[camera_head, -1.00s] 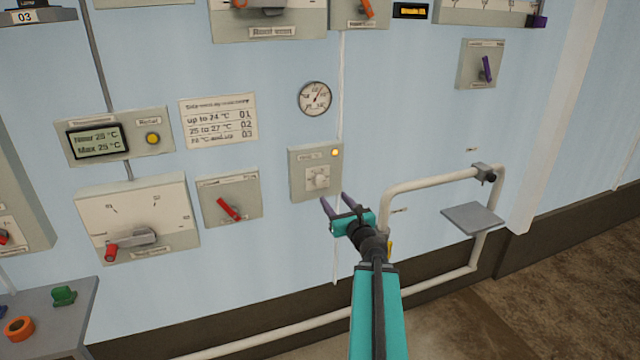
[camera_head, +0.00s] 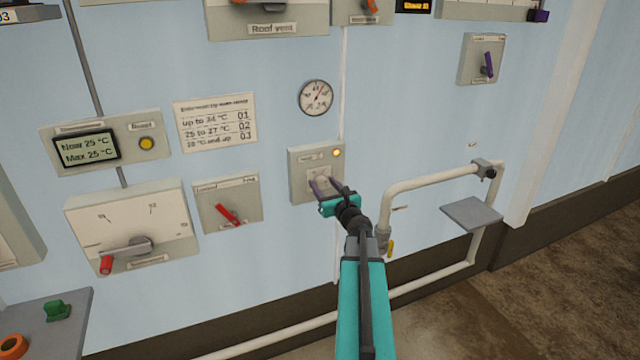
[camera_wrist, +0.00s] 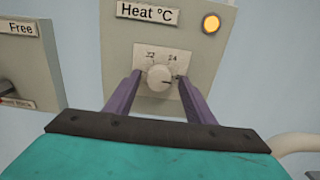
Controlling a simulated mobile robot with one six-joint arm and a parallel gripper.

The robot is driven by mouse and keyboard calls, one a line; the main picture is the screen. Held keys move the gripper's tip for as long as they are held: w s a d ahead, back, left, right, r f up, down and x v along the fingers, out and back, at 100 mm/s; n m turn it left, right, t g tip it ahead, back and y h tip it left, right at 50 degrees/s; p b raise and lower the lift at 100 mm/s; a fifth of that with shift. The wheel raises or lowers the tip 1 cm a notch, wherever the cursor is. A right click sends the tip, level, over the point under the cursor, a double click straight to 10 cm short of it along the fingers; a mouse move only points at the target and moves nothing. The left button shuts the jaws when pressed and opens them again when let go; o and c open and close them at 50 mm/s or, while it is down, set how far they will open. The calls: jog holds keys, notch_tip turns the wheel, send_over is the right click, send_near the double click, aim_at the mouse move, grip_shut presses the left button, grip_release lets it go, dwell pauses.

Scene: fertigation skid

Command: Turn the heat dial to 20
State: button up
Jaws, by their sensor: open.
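The heat dial (camera_wrist: 160,78) is a small pale round knob on a grey box (camera_wrist: 195,90) labelled "Heat °C". The marks 22 and 24 show above the knob; its lower scale is hidden or too small to read. A dark mark on the knob points to the right. My gripper (camera_wrist: 157,82) is open, with its purple fingers on either side of the knob, apart from it as far as I can tell. In the head view my gripper (camera_head: 326,185) is in front of the lower part of the box and partly hides the dial.
An amber lamp (camera_wrist: 211,24) glows on the box's upper right. A display (camera_head: 86,148) reads "Now 25 °C, Max 25 °C". A red-handled switch (camera_head: 228,214) is left of the dial box. A white pipe rail (camera_head: 430,180) and grey shelf (camera_head: 470,213) are to the right.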

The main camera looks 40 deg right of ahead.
jog(key=shift+w, duration=0.2)
jog(key=c, duration=1.1)
